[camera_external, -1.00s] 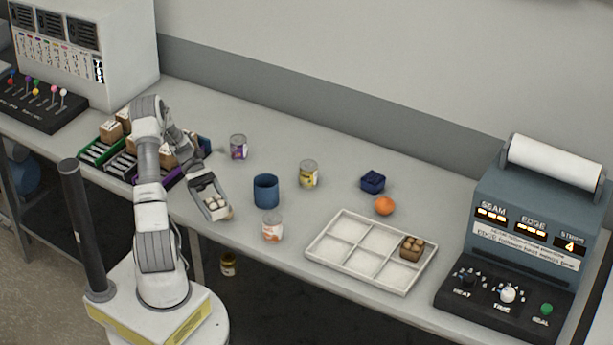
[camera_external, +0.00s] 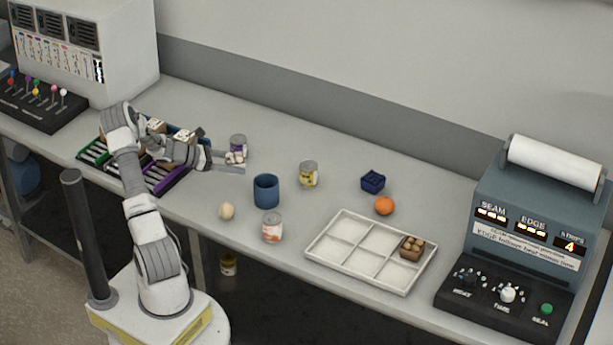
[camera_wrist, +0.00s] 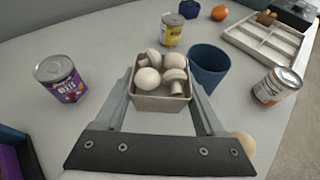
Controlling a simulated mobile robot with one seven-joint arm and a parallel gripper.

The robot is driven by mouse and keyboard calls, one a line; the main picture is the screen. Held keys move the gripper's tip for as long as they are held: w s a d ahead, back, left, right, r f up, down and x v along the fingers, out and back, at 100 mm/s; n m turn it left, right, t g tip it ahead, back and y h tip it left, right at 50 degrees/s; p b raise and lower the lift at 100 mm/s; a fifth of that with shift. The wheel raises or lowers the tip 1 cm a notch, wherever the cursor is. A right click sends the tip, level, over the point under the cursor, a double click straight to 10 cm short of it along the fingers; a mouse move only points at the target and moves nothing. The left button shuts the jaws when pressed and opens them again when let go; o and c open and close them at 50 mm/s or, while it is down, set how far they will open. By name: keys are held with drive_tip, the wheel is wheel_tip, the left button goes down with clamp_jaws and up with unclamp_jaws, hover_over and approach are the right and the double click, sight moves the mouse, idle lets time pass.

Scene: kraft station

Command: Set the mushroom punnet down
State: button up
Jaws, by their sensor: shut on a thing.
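The mushroom punnet (camera_wrist: 160,103) is a small pale grey tray heaped with white mushrooms, between my two fingers in the wrist view. My gripper (camera_wrist: 164,88) is shut on it, one finger along each side. In the external view my gripper (camera_external: 232,162) reaches right over the left-middle of the bench, with the punnet (camera_external: 236,159) just in front of the purple can (camera_external: 238,144). The punnet looks roughly level. Whether its base touches the bench cannot be told.
A blue cup (camera_external: 266,191), yellow can (camera_external: 308,174), orange-label can (camera_external: 272,227) and egg (camera_external: 227,211) stand nearby. A white divided tray (camera_external: 319,251) holds a brown punnet (camera_external: 412,248) at right. Bare bench lies between the purple and yellow cans.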

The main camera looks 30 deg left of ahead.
sight(236, 189)
drive_tip(key=shift+f, duration=3.6)
drive_tip(key=shift+f+b, duration=0.15)
drive_tip(key=shift+b, duration=0.2)
drive_tip(key=o, duration=1.3)
